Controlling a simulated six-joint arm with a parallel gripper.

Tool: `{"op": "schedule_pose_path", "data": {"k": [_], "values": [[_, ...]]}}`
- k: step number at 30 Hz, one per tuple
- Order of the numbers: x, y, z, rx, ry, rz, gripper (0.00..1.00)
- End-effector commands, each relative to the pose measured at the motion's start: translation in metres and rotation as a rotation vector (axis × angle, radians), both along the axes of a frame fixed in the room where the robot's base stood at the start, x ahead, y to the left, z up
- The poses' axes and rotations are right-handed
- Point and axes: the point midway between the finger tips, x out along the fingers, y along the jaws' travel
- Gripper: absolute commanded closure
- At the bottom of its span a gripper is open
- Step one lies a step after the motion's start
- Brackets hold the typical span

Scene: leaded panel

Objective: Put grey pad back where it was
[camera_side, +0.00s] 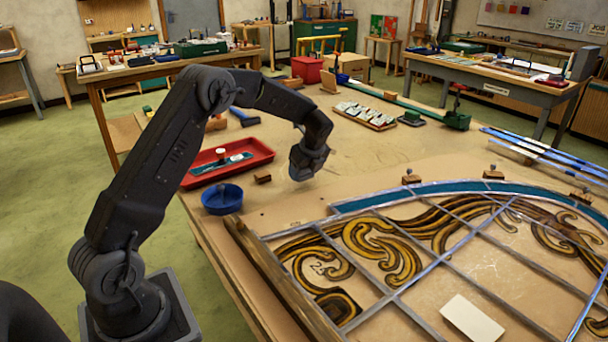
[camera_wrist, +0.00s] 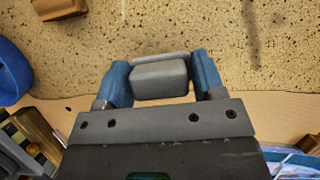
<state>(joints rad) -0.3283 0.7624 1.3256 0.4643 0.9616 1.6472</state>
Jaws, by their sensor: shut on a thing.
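The grey pad (camera_wrist: 160,80) is a small rounded block that sits between the two blue fingers of my gripper (camera_wrist: 163,84) in the wrist view. My gripper is shut on it, with a finger at each side. Speckled, tan table surface shows beyond the pad. In the side view my gripper (camera_side: 304,168) points down over the table, right of the red tray (camera_side: 243,150) and behind the leaded panel (camera_side: 392,292). The pad cannot be made out there. I cannot tell whether it touches the table.
A blue bowl (camera_side: 222,199) and a small wooden block (camera_side: 262,179) are left of my gripper. A wooden rail (camera_side: 283,283) runs along the panel's left edge. A rack of pale pieces (camera_side: 366,116) lies farther back. Bare table (camera_side: 370,165) shows right of my gripper.

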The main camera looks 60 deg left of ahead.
Motion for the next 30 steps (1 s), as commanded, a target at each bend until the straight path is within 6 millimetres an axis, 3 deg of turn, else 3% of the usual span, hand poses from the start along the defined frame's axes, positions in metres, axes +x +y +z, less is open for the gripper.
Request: {"op": "schedule_pose_path", "data": {"k": [3, 14, 15, 23, 30], "values": [[0.000, 0.000, -0.016, -0.001, 0.001, -0.001, 0.67], [0.000, 0.000, -0.019, 0.000, 0.000, -0.001, 0.67], [0.000, 0.000, -0.020, 0.000, 0.000, -0.001, 0.36], [0.000, 0.000, -0.019, 0.000, 0.000, -0.001, 0.12], [0.000, 0.000, -0.018, 0.000, 0.000, -0.001, 0.12]]}}
